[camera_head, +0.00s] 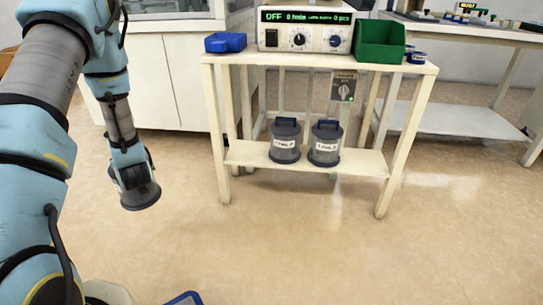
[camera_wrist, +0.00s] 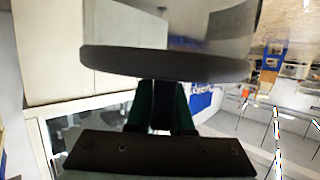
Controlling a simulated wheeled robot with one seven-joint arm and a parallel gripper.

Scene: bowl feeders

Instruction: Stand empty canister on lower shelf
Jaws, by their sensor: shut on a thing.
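My gripper (camera_head: 124,170) is at the left of the head view, out in front of the table and well apart from it. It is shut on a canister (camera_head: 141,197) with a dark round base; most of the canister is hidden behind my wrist. In the wrist view the dark fingers (camera_wrist: 163,95) meet the canister (camera_wrist: 190,63), whose grey see-through wall and dark rim fill the top. The lower shelf (camera_head: 245,153) belongs to a cream table. Two dark-lidded canisters with white labels, a left one (camera_head: 285,142) and a right one (camera_head: 325,144), stand upright on it.
On the table top are a control box (camera_head: 305,31) reading OFF, a blue bin (camera_head: 226,43) and a green bin (camera_head: 380,42). A grey switch box (camera_head: 343,87) hangs below the top. Free shelf room lies on both sides of the standing canisters. Table legs bound the shelf.

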